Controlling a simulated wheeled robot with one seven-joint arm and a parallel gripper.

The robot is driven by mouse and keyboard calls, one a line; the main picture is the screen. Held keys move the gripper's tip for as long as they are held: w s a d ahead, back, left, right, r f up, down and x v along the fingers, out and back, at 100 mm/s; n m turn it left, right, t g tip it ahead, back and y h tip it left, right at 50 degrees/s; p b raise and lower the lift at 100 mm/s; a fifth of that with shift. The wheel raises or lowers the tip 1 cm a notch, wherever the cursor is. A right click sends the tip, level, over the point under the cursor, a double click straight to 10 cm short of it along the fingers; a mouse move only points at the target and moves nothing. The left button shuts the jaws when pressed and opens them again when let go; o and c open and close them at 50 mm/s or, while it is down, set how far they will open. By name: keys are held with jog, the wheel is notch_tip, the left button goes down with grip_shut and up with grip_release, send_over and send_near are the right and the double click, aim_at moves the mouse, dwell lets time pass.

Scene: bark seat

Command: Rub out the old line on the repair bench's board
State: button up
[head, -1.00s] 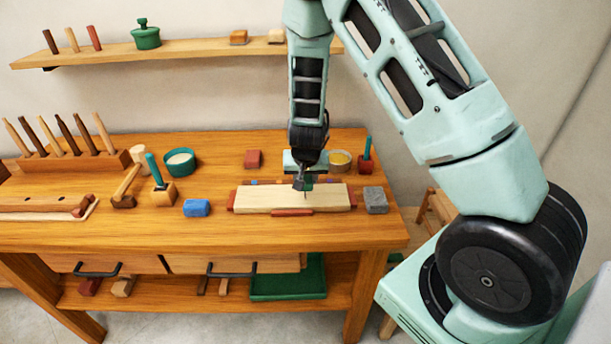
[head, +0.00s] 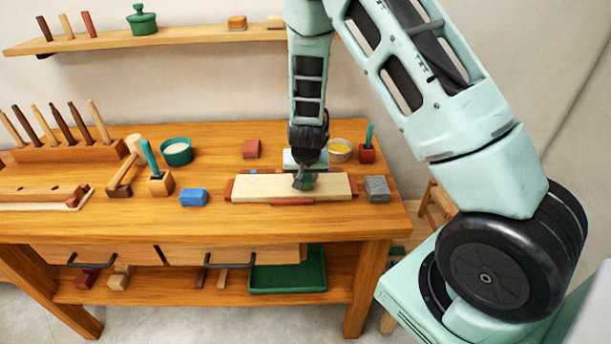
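The gripper and block hide part of the board.
A grey block (head: 377,189) stands right of the board and a blue block (head: 193,197) left of it. Behind are a red block (head: 251,148), a yellow-filled bowl (head: 340,151) and a red holder (head: 367,153).

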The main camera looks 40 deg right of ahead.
jog(key=shift+f+b, duration=0.45)
jog(key=shift+f, duration=0.2)
jog(key=shift+w+d+r, duration=0.1)
jog(key=shift+w+d+r+p, duration=0.1)
jog(key=shift+w+d+p, duration=0.55)
jog(key=shift+w, duration=0.5)
jog(key=shift+s+a+f+b, duration=0.1)
jog(key=shift+s+a+b, duration=0.25)
jog(key=shift+s, duration=0.3)
jog(key=shift+s+a+f+b, duration=0.1)
jog(key=shift+s+a, duration=0.3)
jog(key=shift+s, duration=0.2)
jog(key=shift+w+d+p, duration=0.2)
jog(key=shift+w+d, duration=0.25)
jog(key=shift+w, duration=0.15)
jog(key=shift+w+d+p, duration=0.2)
jog(key=shift+w+d, duration=0.2)
jog(key=shift+w, duration=0.2)
jog(key=shift+s+a+f+b, duration=0.15)
jog(key=shift+s+a, duration=0.3)
jog(key=shift+s, duration=0.25)
jog(key=shift+s+a+b, duration=0.15)
jog(key=shift+s+a, duration=0.3)
jog(key=shift+s, duration=0.2)
notch_tip(320, 180, up, 6)
jog(key=p, duration=0.5)
jog(key=shift+w, duration=0.1)
